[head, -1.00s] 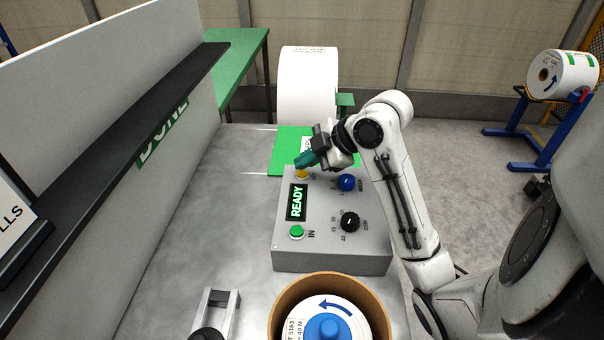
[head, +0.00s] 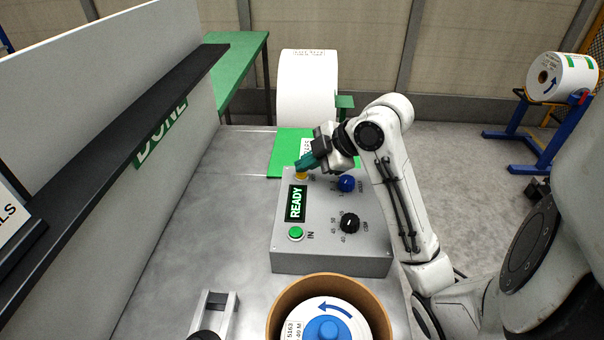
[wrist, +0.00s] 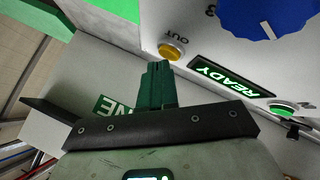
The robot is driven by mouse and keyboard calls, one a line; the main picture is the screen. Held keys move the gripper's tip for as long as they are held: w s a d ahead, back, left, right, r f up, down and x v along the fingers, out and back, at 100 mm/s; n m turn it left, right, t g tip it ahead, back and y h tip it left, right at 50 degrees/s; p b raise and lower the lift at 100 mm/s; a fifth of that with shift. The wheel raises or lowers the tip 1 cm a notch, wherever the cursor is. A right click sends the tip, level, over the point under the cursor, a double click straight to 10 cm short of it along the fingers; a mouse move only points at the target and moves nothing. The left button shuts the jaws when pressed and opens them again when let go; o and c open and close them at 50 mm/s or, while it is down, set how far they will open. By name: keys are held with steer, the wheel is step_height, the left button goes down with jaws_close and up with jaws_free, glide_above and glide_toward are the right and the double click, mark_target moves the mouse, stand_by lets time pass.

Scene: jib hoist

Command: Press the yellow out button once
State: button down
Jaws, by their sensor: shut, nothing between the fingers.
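The yellow out button (head: 301,177) is at the far left corner of the grey control box (head: 332,262), partly hidden by my fingertips in the head view. In the wrist view the yellow button (wrist: 171,51) shows whole, beside the word OUT. My gripper (head: 304,163) is shut and empty, with its teal fingers right over or beside the button. In the wrist view its fingertips (wrist: 159,66) lie just short of the button; I cannot tell whether they touch it. The box's display (head: 297,203) reads READY.
The green IN button (head: 296,233), blue knob (head: 346,183) and black knob (head: 349,223) share the box top. A brown round container (head: 277,306) with a blue-hubbed roll stands in front. A large white roll (head: 308,85) is behind.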

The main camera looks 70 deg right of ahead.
mark_target(301, 177)
steer(key=shift+a+f+b, duration=0.25)
steer(key=shift+f+b, duration=0.3)
steer(key=shift+f, duration=0.2)
stand_by(0.6)
steer(key=shift+w+a+r+p, duration=0.15)
steer(key=shift+r+p, duration=0.2)
steer(key=shift+r, duration=0.2)
steer(key=shift+w+r+p, duration=0.1)
steer(key=shift+r+p, duration=0.25)
steer(key=shift+r, duration=0.3)
steer(key=shift+w+a+r+p, duration=0.1)
steer(key=shift+w+r+p, duration=0.05)
steer(key=shift+r+p, duration=0.75)
steer(key=r+p, duration=0.2)
steer(key=shift+w+a+r, duration=0.15)
steer(key=shift+w+r, duration=0.15)
steer(key=shift+w, duration=0.1)
steer(key=shift+s+d, duration=0.2)
steer(key=shift+s+d+r, duration=0.1)
steer(key=shift+s+d, duration=0.05)
steer(key=shift+s, duration=0.1)
